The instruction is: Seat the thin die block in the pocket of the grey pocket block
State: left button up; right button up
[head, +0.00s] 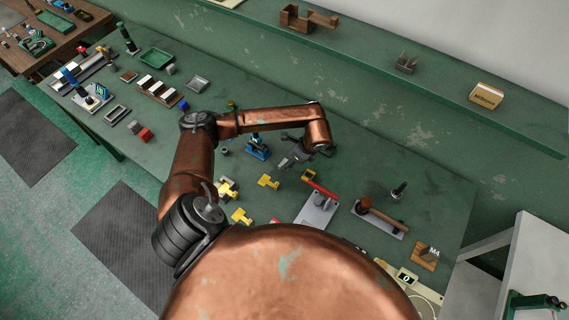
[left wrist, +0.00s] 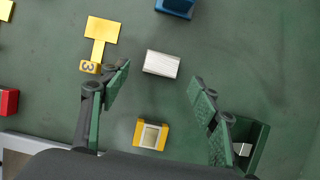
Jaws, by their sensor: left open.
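A pale silver-grey block (left wrist: 161,63) lies on the green bench in the left wrist view, beyond and between my left gripper's fingertips. It looks plain on top; I cannot tell whether it is the thin die block or the grey pocket block. A small yellow block with a grey centre (left wrist: 151,135) lies nearer, between the fingers. My left gripper (left wrist: 158,78) is open and empty above the bench. In the head view the left gripper (head: 294,160) hangs over the middle of the bench and hides what lies beneath. My right gripper is not in view.
Yellow pieces (head: 268,181) lie left of the gripper, one marked 3 in the wrist view (left wrist: 98,30). A blue fixture (head: 257,148) stands close by. A red-handled clamp on a grey plate (head: 316,213) is nearer. The bench behind the gripper is mostly clear.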

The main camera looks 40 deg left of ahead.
pick_arm(q)
jog(key=x, duration=0.3)
jog(key=shift+w+a+f+p, duration=0.1)
jog(key=shift+a+f+p, duration=0.15)
jog(key=shift+a+p, duration=0.15)
jog(key=shift+a+f, duration=0.1)
jog(key=shift+f, duration=0.2)
jog(key=shift+c, duration=0.2)
jog(key=c, duration=1.5)
